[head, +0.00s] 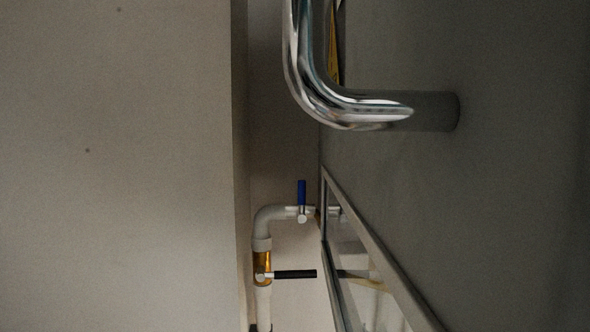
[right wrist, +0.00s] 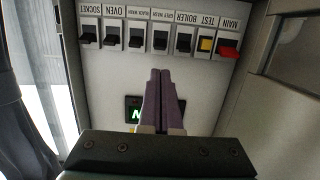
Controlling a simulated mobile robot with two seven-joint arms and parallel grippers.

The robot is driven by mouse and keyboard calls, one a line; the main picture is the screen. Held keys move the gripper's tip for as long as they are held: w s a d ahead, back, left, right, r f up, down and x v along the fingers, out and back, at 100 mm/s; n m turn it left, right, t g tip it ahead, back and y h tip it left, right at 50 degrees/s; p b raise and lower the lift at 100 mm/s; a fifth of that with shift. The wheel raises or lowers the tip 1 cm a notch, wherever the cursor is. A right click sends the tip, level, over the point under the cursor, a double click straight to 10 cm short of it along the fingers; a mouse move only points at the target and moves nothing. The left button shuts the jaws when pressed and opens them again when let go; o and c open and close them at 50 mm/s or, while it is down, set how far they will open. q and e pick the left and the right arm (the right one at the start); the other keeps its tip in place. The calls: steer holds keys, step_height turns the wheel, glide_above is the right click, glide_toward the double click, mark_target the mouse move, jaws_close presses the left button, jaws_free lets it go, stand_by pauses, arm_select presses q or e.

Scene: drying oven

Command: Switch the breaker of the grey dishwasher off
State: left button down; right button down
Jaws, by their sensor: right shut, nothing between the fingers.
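In the right wrist view a row of black breaker switches (right wrist: 136,38) runs along a pale panel, seen upside down. The labels SOCKET, OVEN, BOILER, TEST and MAIN can be read. The smaller labels in the middle are too small to read surely, so I cannot tell which switch is the dishwasher's. My right gripper (right wrist: 160,72) is shut and empty, its purple fingers pointing at the row, near the middle switches. I cannot tell whether the tips touch the panel. My left gripper is in neither view. I cannot identify the grey dishwasher.
The panel also has a yellow test button (right wrist: 205,44), a red main switch (right wrist: 229,51) and a green display (right wrist: 135,114) partly behind my fingers. In the head view a chrome bar (head: 350,108) stands off a grey surface (head: 500,190); pipes carry blue (head: 301,192) and black (head: 296,274) valve levers.

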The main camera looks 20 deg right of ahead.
steer(key=shift+w+r, duration=0.2)
steer(key=p+x, duration=0.4)
steer(key=x, duration=0.6)
steer(key=shift+f, duration=0.1)
stand_by(0.4)
